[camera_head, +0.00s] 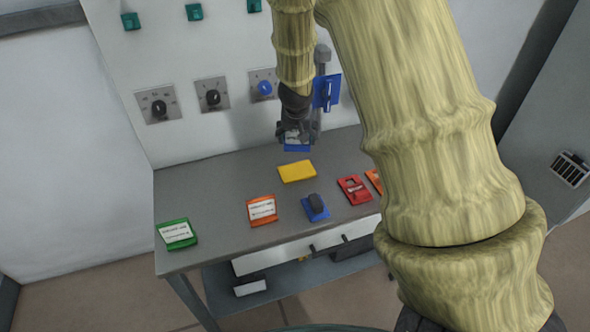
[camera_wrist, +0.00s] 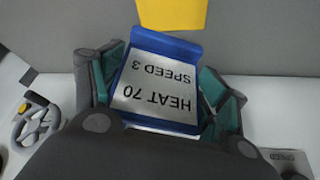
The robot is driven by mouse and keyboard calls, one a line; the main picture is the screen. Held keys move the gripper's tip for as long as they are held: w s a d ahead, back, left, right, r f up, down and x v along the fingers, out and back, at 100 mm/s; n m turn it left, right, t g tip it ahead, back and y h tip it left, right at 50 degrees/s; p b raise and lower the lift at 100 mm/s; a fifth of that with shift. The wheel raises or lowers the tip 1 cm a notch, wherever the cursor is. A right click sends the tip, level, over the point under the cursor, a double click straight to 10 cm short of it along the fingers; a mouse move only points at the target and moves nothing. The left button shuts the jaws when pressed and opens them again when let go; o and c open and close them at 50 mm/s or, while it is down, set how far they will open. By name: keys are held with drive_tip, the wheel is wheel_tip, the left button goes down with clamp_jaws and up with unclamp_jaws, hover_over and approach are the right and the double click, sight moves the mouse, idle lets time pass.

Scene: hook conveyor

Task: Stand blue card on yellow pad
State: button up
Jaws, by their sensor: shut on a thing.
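The blue card (camera_wrist: 158,84) is in my gripper (camera_wrist: 165,90). Its white label reads "HEAT 70 SPEED 3" and appears upside down in the wrist view. The green-padded fingers press on its left and right sides. In the head view, the blue card (camera_head: 297,147) shows below my gripper (camera_head: 296,133), over the back of the table. The yellow pad (camera_head: 297,171) lies flat on the table, just in front of the card and apart from it in the picture. The pad also shows at the top of the wrist view (camera_wrist: 171,14). The card's height above the table is unclear.
On the grey table (camera_head: 220,190) are a green card (camera_head: 177,233), an orange card (camera_head: 262,210), a blue block with a dark knob (camera_head: 315,207) and a red block (camera_head: 354,190). Behind stands a white panel with knobs (camera_head: 213,97) and a blue part (camera_head: 326,92) near my gripper.

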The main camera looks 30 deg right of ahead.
drive_tip(key=shift+f+b, duration=0.7)
drive_tip(key=shift+f, duration=4.1)
drive_tip(key=shift+f, duration=0.1)
drive_tip(key=o, duration=1.5)
drive_tip(key=shift+s+a+r, duration=0.1)
drive_tip(key=shift+r, duration=0.3)
drive_tip(key=p+v, duration=0.1)
drive_tip(key=v, duration=1)
drive_tip(key=shift+s+r, duration=0.15)
drive_tip(key=shift+r, duration=0.05)
